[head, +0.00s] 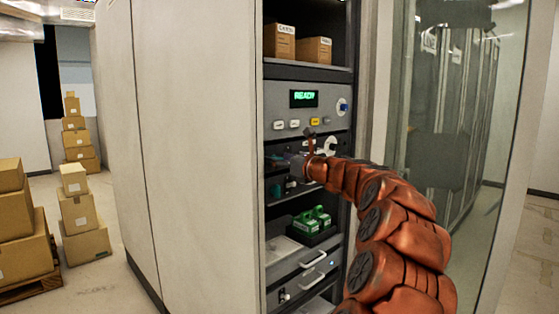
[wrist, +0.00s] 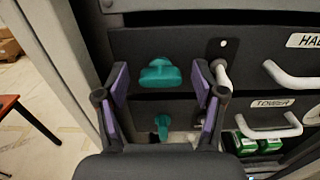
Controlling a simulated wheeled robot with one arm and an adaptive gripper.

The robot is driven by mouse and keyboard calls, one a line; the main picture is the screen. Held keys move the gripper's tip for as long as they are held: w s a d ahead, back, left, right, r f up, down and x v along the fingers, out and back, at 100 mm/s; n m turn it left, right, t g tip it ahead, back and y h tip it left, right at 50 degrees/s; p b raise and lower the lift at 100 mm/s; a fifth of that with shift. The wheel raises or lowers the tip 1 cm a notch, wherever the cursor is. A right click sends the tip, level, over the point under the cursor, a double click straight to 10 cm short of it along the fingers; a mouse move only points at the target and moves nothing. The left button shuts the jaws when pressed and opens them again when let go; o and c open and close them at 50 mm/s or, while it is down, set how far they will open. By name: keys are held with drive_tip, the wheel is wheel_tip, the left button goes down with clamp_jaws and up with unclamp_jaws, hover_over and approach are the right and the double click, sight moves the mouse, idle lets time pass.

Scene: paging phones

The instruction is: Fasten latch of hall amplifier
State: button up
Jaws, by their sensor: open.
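The hall amplifier drawer front (wrist: 263,42) is dark, with a label starting "HAL" at upper right in the wrist view. Its teal latch (wrist: 160,73) is at the left of the front, with its wide part lying crosswise. My gripper (wrist: 160,77) is open, its purple-padded fingers to the left and right of this latch, with gaps visible on both sides. I cannot tell how deep the fingers reach. In the head view my gripper (head: 293,161) is at the rack front, partly hidden by my arm, and the hall latch cannot be made out.
Below is a second drawer with a teal latch (wrist: 162,125) standing upright and a white handle (wrist: 270,132). A white peg handle (wrist: 221,74) is close to my right finger. Above is a panel with a READY display (head: 304,98). Green items (head: 312,220) sit lower.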

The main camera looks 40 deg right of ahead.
drive_tip(key=shift+c, duration=0.2)
drive_tip(key=c, duration=1)
drive_tip(key=shift+a, duration=0.1)
drive_tip(key=shift+c, duration=0.5)
